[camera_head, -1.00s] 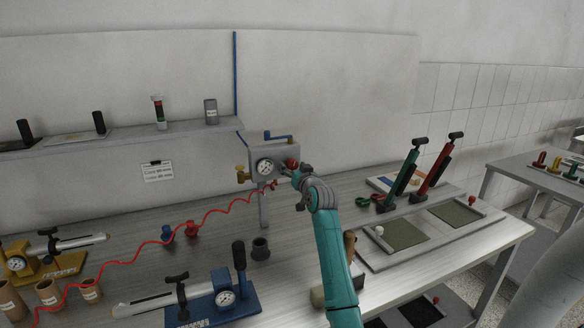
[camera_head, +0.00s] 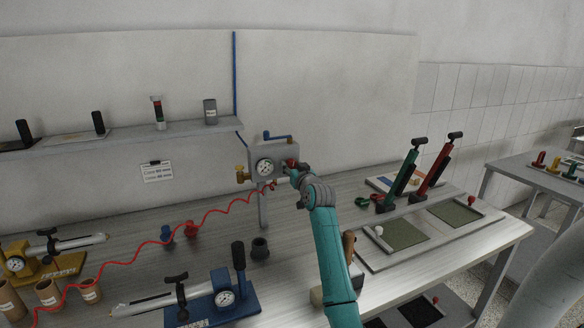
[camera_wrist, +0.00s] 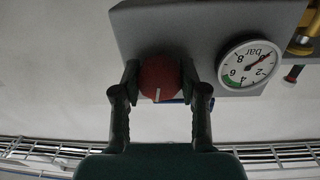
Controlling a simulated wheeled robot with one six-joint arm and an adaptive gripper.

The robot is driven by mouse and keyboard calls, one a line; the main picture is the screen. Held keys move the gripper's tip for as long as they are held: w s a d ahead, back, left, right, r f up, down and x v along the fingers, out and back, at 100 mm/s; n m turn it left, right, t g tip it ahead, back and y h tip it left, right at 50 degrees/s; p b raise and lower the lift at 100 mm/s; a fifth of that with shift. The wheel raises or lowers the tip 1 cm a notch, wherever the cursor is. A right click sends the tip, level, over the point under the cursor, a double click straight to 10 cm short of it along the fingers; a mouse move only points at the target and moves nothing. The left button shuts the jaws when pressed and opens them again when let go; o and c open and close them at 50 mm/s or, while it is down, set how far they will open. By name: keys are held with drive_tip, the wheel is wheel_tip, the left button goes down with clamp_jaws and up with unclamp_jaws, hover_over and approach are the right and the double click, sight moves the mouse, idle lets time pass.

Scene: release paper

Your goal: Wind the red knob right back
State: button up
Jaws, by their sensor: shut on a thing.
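The red knob (camera_wrist: 160,78) is on the front of a grey gauge box in the wrist view, with a white mark near its lower edge. In the head view the knob (camera_head: 290,163) is small and partly covered by my gripper. My gripper (camera_wrist: 160,84) has one finger on each side of the knob and is shut on it; it also shows in the head view (camera_head: 294,170). The grey box (camera_head: 283,152) carries a round dial gauge (camera_head: 265,167), which shows larger in the wrist view (camera_wrist: 247,64) with "bar" and numbers on its face.
A brass fitting (camera_head: 242,174) is at the box's left, a blue lever (camera_head: 277,137) on top. A red coiled hose (camera_head: 130,251) crosses the bench. A blue device (camera_head: 215,301) and a black cup (camera_head: 260,248) stand below. Green (camera_head: 401,180) and red (camera_head: 437,172) lever tools stand right.

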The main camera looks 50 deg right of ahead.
drive_tip(key=shift+n, duration=0.6)
drive_tip(key=o, duration=1.1)
drive_tip(key=shift+o, duration=0.2)
drive_tip(key=v, duration=1.2)
